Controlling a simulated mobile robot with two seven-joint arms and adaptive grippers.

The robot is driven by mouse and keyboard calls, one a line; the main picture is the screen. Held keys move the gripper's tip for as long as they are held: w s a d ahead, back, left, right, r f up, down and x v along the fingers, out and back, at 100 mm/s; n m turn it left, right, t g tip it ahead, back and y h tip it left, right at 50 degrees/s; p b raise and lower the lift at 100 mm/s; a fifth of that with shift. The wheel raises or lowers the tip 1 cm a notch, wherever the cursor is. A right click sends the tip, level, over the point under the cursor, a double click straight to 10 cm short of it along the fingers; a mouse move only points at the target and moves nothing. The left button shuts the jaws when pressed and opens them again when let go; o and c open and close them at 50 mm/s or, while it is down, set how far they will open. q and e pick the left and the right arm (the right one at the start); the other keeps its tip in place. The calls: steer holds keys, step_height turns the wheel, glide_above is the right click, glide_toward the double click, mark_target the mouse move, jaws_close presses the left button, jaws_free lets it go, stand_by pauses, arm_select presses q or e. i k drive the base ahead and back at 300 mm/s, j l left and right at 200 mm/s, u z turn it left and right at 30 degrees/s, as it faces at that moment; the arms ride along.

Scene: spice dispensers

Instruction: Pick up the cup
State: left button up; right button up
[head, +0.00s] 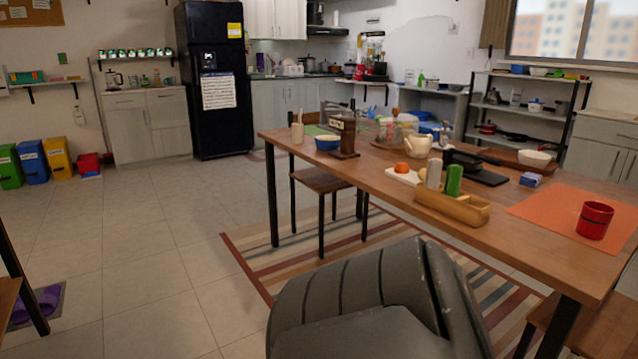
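A red cup (594,222) with a dark rim stands upright on an orange mat (540,207) at the right end of the wooden table (400,198).
A wooden tray (452,207) holds a green and a grey dispenser left of the mat. A stool (322,181) sits by the table.

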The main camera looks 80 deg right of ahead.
mark_target(595, 218)
steer(key=u, duration=5.6)
